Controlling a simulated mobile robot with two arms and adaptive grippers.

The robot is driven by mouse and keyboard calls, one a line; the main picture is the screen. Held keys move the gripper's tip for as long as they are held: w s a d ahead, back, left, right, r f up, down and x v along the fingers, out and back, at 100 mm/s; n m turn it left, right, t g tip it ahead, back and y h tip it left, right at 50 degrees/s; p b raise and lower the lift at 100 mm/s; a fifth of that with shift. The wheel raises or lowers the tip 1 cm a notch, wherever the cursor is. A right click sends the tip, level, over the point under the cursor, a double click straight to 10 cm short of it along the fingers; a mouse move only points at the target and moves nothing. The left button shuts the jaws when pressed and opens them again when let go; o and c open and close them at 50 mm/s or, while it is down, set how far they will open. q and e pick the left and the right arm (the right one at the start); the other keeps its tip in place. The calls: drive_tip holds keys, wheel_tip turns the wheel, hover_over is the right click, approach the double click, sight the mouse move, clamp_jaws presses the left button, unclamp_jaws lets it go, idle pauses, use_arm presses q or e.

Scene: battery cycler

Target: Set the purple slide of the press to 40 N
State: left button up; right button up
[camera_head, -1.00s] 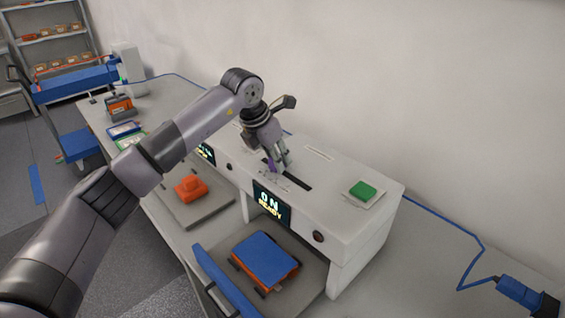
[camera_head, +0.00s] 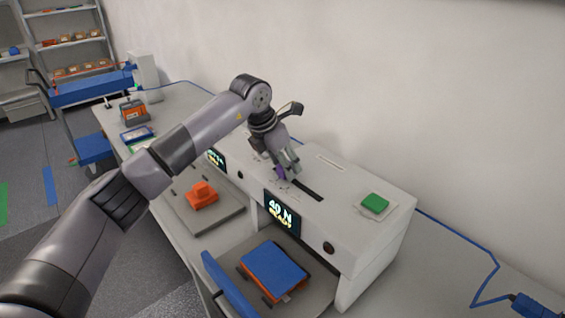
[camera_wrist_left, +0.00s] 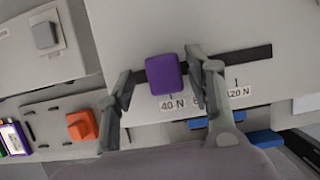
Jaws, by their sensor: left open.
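The press (camera_head: 345,205) is a white housing with a dark slot in its top. Its purple slide (camera_head: 279,172) sits in the slot; in the left wrist view the purple slide (camera_wrist_left: 163,73) stands above the "40 N" label (camera_wrist_left: 172,104). The press display (camera_head: 282,213) reads "40 N READY". My left gripper (camera_head: 285,170) is down at the slot. In the left wrist view its open fingers (camera_wrist_left: 160,85) stand on both sides of the slide, the right finger closer to it than the left. My right gripper is not in view.
A green button (camera_head: 375,203) is on top of the press at the right. A blue-topped orange block (camera_head: 273,270) lies in the press bay. An orange piece (camera_head: 201,195) sits on a grey plate at the left. A blue cable (camera_head: 460,233) runs along the right of the bench.

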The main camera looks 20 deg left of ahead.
use_arm(q)
drive_tip(key=v, duration=1.2)
drive_tip(key=shift+f, duration=0.1)
